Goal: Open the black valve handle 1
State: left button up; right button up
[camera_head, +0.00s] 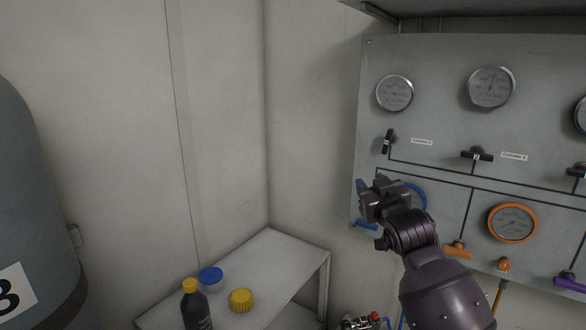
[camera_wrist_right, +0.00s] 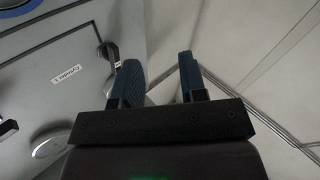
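The black valve handle 1 (camera_head: 388,140) is at the upper left of the grey panel (camera_head: 440,60), beside a small white label and below a round gauge. It stands nearly upright, slightly tilted. In the right wrist view the handle (camera_wrist_right: 108,54) is just left of the left-hand finger, partly behind it, and not between the fingers. My right gripper (camera_head: 366,190) is below the handle in the head view, apart from it. In the wrist view the right gripper (camera_wrist_right: 160,80) has its blue-padded fingers spread with nothing between them. My left gripper is not in view.
A second black handle (camera_head: 477,154) lies to the right. Below are a blue-rimmed gauge (camera_head: 418,193), partly hidden by my gripper, and an orange gauge (camera_head: 513,223). A side table (camera_head: 268,247) holds a bottle (camera_head: 195,306) and lids. A grey cylinder (camera_head: 35,200) stands left.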

jog(key=s+d+f+m+g, duration=0.1)
jog(key=s+d+f, duration=0.1)
jog(key=s+f, duration=0.55)
jog(key=s+d+f+g+h, duration=0.15)
jog(key=s+f, duration=0.35)
jog(key=f, duration=0.5)
jog(key=s+d+f+m, duration=0.1)
jog(key=s+d+f, duration=0.2)
jog(key=s+f, duration=0.45)
jog(key=s+d+f+g+h, duration=0.1)
jog(key=s+d+f+g, duration=0.1)
jog(key=s+f, duration=0.6)
jog(key=s+d+f+m+g, duration=0.1)
jog(key=s+f+g, duration=0.2)
jog(key=s+f, duration=0.6)
jog(key=shift+s+d+f+m+h, duration=0.2)
jog(key=shift+s+d+m+h, duration=0.15)
jog(key=shift+s, duration=0.5)
